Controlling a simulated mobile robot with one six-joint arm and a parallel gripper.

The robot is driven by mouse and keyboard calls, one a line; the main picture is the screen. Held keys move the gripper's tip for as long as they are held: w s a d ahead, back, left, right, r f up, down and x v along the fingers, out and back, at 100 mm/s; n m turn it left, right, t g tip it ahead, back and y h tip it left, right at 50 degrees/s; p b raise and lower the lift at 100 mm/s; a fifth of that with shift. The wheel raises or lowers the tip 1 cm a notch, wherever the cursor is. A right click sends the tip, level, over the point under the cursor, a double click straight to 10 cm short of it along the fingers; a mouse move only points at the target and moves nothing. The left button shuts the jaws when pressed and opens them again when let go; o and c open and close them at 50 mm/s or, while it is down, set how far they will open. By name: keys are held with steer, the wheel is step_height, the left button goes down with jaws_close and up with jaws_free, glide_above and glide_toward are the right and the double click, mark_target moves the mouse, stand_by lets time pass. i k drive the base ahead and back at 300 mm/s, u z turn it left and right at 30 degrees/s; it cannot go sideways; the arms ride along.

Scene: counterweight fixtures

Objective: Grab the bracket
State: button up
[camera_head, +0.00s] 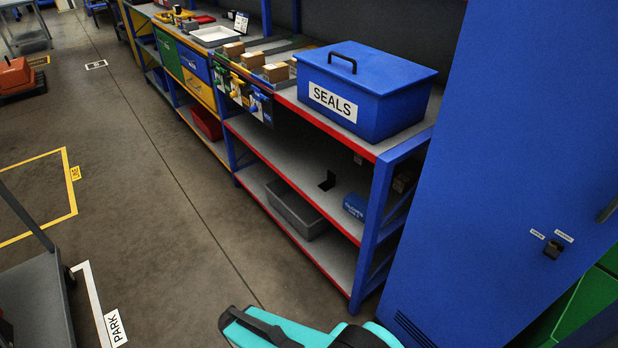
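A small black angled piece (327,181), which looks like the bracket, is on the grey middle shelf (290,165) of the red-edged blue rack. It has one upright part and one flat part, and it stands apart from other things. Teal and black parts of my own arm show at the bottom edge of the picture, in front of the rack and well short of the shelf. No gripper fingers can be made out in this view.
A blue box labelled SEALS (366,91) stands on the shelf above. A small blue box (355,206) lies right of the black piece. A grey bin (296,208) is on the lower shelf. A tall blue cabinet (520,150) stands at right. Open floor (180,220) lies left.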

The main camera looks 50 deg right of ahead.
mark_target(330, 183)
steer(key=u, duration=0.4)
steer(key=i, duration=0.85)
steer(key=u, duration=0.3)
